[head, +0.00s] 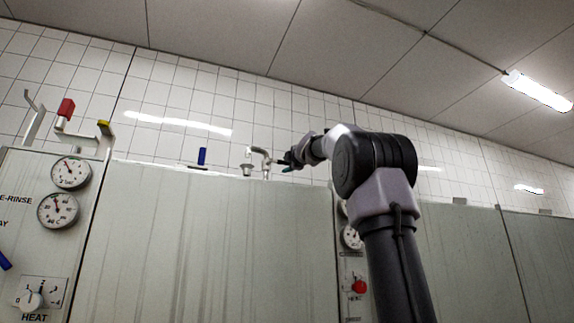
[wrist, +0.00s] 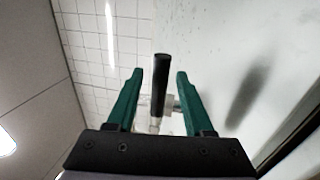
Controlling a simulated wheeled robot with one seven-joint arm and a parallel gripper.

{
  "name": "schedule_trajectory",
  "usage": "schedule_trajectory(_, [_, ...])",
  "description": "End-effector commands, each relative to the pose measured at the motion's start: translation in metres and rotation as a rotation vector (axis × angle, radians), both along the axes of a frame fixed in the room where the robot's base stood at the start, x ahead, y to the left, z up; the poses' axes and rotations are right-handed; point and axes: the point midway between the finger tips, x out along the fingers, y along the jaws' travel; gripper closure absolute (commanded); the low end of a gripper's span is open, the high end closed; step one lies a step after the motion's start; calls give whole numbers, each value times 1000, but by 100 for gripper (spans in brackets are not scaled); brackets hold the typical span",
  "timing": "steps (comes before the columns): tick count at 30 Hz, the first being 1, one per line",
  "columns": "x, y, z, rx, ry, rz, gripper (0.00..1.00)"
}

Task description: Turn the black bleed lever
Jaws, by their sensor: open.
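The black bleed lever (wrist: 160,85) shows in the wrist view as a dark upright bar on a pale metal fitting (wrist: 156,124). My gripper (wrist: 160,74) is open, with one green finger on each side of the lever. Visible gaps separate the lever from both fingers; I cannot tell how deep it sits between them. In the head view my gripper (head: 287,165) is beside a metal pipe fitting (head: 265,158) above the pale panel's top edge. The lever is too small to make out clearly there.
A blue handle (head: 202,156) stands left of the fitting. Further left are a red-ended handle (head: 66,108), a yellow-ended one (head: 104,125), two gauges (head: 71,172) and a heat knob (head: 29,299). A red knob (head: 359,286) is low beside my arm. The pale panel (wrist: 228,50) is close on the right.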

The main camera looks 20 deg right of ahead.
Motion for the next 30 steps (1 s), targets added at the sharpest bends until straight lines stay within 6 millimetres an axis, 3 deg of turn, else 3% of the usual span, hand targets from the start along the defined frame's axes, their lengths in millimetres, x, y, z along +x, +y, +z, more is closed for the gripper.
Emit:
schedule_trajectory(4, [0, 0, 0, 0, 0, 0, 48])
schedule_trajectory(8, [0, 0, 0, 1, 0, 0, 98])
schedule_trajectory(9, [0, 0, 0, 1, 0, 0, 100])
schedule_trajectory(30, [0, 0, -1, 1, 1, 0, 100])
